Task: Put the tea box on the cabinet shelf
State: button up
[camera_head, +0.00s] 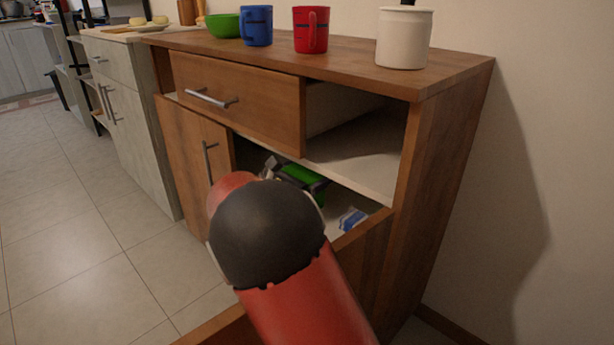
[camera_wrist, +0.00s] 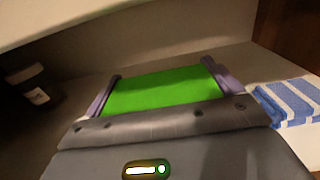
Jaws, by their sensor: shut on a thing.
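The green tea box (camera_wrist: 155,90) is between the two fingers of my gripper (camera_wrist: 162,72), which is shut on it. In the head view the green box (camera_head: 303,176) shows inside the open lower part of the wooden cabinet (camera_head: 440,170), with my gripper (camera_head: 296,172) around it and my arm covering much of the opening. The cabinet shelf (camera_wrist: 235,62) is pale and lies under and behind the box. I cannot tell whether the box touches it.
A blue and white striped cloth (camera_wrist: 290,100) lies on the shelf, right of the box. A dark object with a pale label (camera_wrist: 36,95) is at left. An open door (camera_head: 365,245) stands at the cabinet front. Mugs stand on top.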

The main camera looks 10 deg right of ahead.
jog(key=o, duration=1.1)
jog(key=shift+c, duration=0.2)
jog(key=shift+s+a+r, duration=0.1)
jog(key=shift+s+a, duration=0.05)
jog(key=shift+a, duration=0.1)
jog(key=p+v, duration=0.1)
jog(key=v, duration=1)
jog(key=shift+a+p, duration=0.15)
jog(key=shift+p, duration=0.2)
